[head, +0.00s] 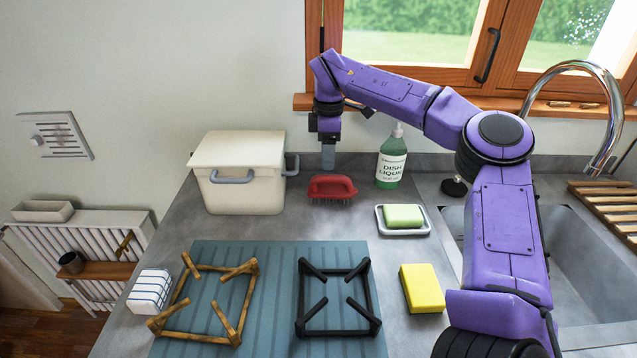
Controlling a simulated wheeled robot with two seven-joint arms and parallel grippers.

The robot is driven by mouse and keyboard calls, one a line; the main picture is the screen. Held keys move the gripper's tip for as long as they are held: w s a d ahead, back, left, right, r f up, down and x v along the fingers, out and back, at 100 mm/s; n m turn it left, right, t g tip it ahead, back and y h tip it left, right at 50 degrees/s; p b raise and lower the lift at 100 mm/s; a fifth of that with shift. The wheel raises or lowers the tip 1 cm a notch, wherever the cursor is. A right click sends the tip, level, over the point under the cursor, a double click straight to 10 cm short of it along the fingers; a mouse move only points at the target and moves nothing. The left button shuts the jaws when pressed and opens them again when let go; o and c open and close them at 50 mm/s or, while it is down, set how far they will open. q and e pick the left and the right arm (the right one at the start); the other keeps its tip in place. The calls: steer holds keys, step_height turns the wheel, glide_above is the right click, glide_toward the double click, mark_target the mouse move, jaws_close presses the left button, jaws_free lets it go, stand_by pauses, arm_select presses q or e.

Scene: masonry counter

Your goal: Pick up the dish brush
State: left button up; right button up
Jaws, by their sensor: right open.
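The dish brush (332,186) has a red body with dark bristles underneath. It lies on the grey counter between the white lidded box and the green dish liquid bottle. My right gripper (328,157) points down just above and behind the brush in the picture. It is open with nothing between its fingers, and I see them edge-on, so the gap does not show. I cannot tell from this view whether the fingertips touch the brush. My left gripper is not in view.
A white lidded box (243,190) stands left of the brush, the dish liquid bottle (391,163) right of it. A green soap bar (404,215) sits in a dish, with a yellow sponge (421,288) nearer. Two burner grates lie on a blue mat (275,262). The sink (590,265) is at right.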

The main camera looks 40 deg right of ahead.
mark_target(333, 176)
steer(key=s+f, duration=0.1)
steer(key=s+f+p, duration=0.1)
steer(key=shift+s+d+f, duration=0.1)
steer(key=shift+s+f, duration=0.1)
steer(key=shift+s, duration=0.2)
steer(key=f, duration=0.1)
steer(key=w+f+p, duration=0.1)
steer(key=f, duration=0.1)
steer(key=w+f, duration=0.1)
steer(key=f, duration=0.1)
steer(key=shift+d+f, duration=0.1)
steer(key=shift+f, duration=0.2)
steer(key=shift+s+r, duration=0.2)
steer(key=shift+s, duration=0.25)
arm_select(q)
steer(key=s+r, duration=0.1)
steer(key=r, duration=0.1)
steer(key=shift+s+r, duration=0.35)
arm_select(e)
steer(key=shift+w, duration=0.1)
jaws_close()
steer(key=shift+r, duration=0.1)
